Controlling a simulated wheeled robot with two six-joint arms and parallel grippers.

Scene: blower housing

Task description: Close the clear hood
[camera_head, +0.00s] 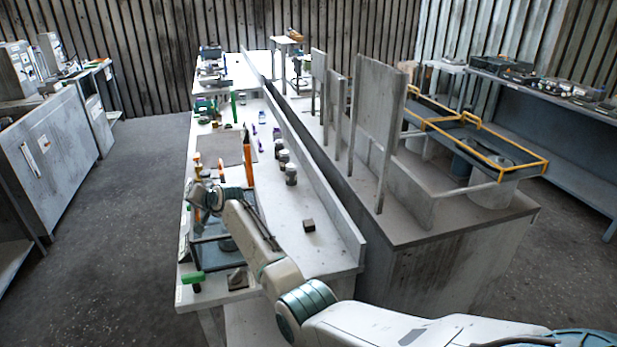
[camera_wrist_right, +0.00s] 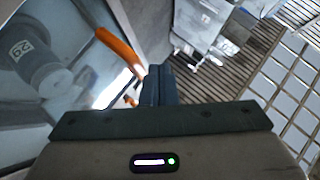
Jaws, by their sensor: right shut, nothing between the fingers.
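The clear hood appears as a see-through pane at the left of the right wrist view (camera_wrist_right: 75,85), with a curved orange handle (camera_wrist_right: 120,50) along its edge. Behind the pane is a grey cylindrical part (camera_wrist_right: 38,68) with a label. My right gripper (camera_wrist_right: 158,85) is shut and empty, its fingers close beside the handle's lower end; I cannot tell if they touch. In the head view, my right arm reaches across the bench to a dark-framed clear box (camera_head: 212,252); my right gripper (camera_head: 203,192) is at its far side, mostly hidden. The hood's angle is unclear. My left gripper is not in view.
The white bench (camera_head: 325,262) has a low wall along its right side. Several grey jars (camera_head: 290,174), a small dark block (camera_head: 309,225) and a green-handled tool (camera_head: 193,278) are on it. An upright orange piece (camera_head: 249,165) stands near my arm. The bench's front right is mostly clear.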

